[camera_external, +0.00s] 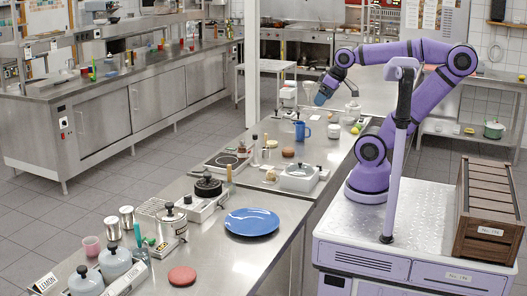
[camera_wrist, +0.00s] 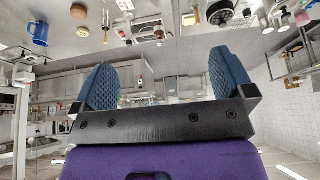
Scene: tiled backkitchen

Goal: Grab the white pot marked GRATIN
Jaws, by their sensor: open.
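No GRATIN lettering is readable in either view. A small white pot (camera_external: 333,131) stands on the steel counter, right of the blue jug (camera_external: 299,130); its front is too small to read.
The blue jug also shows in the wrist view (camera_wrist: 38,33), where the scene appears upside down. A slatted brown crate (camera_external: 488,210) sits at right.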

